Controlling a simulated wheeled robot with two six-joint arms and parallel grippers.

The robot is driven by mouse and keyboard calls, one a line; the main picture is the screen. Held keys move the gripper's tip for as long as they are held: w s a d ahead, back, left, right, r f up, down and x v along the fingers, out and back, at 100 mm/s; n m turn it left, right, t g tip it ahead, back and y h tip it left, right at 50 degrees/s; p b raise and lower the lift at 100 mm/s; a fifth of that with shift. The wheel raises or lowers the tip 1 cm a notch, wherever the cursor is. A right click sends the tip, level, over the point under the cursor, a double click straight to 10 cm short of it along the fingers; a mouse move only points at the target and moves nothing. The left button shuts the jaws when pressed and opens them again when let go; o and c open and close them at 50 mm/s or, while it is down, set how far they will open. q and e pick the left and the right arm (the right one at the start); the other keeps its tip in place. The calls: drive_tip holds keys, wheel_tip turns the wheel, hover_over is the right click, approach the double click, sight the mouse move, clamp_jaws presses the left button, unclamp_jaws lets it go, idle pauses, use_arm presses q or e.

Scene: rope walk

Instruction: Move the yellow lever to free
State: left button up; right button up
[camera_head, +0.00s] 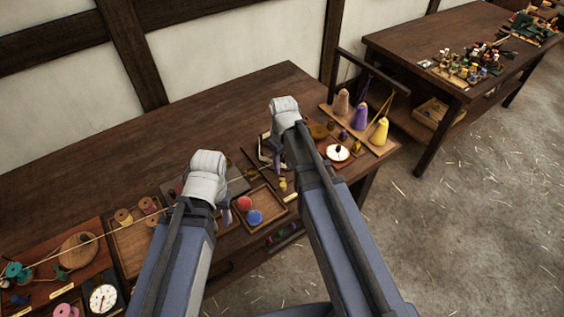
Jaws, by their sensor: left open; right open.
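A small yellow piece (283,184) stands on the workbench (70,155) just left of my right arm. It may be the yellow lever, but it is too small to tell its position or read any marking. My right gripper (277,155) points down over the bench, beyond and slightly left of that piece, partly hidden by my arm; it is open. My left gripper (226,212) points down beside a tray, left of the yellow piece; it is mostly hidden behind my wrist and is open. I see nothing held in either gripper.
A wooden tray (284,217) holds a red and a blue round piece. Purple, tan and yellow cones (379,132) stand on a rack at right. A white dial (338,153) sits nearby. Spools and another dial (103,298) are at left. The bench's back left is clear.

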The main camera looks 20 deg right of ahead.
sight(284, 185)
use_arm(q)
wheel_tip(284, 185, down, 11)
drive_tip(key=b, duration=1.1)
use_arm(e)
wheel_tip(284, 185, down, 11)
drive_tip(key=shift+f, duration=0.1)
drive_tip(key=shift+d, duration=0.25)
drive_tip(key=shift+d, duration=0.35)
drive_tip(key=shift+w+d, duration=0.15)
drive_tip(key=shift+d, duration=0.6)
drive_tip(key=shift+w+d, duration=0.95)
drive_tip(key=shift+d, duration=0.25)
drive_tip(key=shift+s+a, duration=0.2)
drive_tip(key=shift+s, duration=0.05)
use_arm(q)
drive_tip(key=shift+r, duration=0.1)
use_arm(e)
drive_tip(key=shift+r, duration=0.2)
